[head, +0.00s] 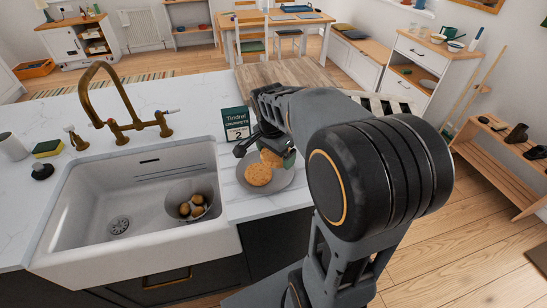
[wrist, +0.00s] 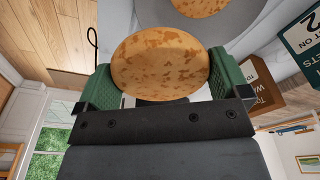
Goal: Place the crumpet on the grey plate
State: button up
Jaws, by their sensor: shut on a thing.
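My gripper (head: 277,152) is shut on a round, golden-brown crumpet (head: 271,158). In the wrist view this crumpet (wrist: 160,62) sits between the two green finger pads of my gripper (wrist: 161,82). The grey plate (head: 285,181) lies on the white counter right of the sink, below my gripper. A second crumpet (head: 257,175) lies on the plate. It also shows at the top of the wrist view (wrist: 200,5), with part of the plate (wrist: 245,16) around it. I cannot tell whether the held crumpet touches the plate. My arm hides the area right of the plate.
A brass tap (head: 125,130) rises behind the sink. The counter's front edge is close to the plate.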

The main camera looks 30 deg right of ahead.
jog(key=w+d+f, duration=0.1)
jog(key=w+f, duration=0.1)
jog(key=w+d+f, duration=0.1)
jog(key=f, duration=0.1)
jog(key=w+d+f+p, duration=0.1)
jog(key=w+f, duration=0.1)
jog(key=shift+w+d+f, duration=0.15)
jog(key=shift+w+f, duration=0.15)
jog(key=shift+f, duration=1.55)
jog(key=shift+f, duration=0.2)
jog(key=o, duration=0.6)
jog(key=shift+r, duration=0.1)
jog(key=shift+r, duration=0.1)
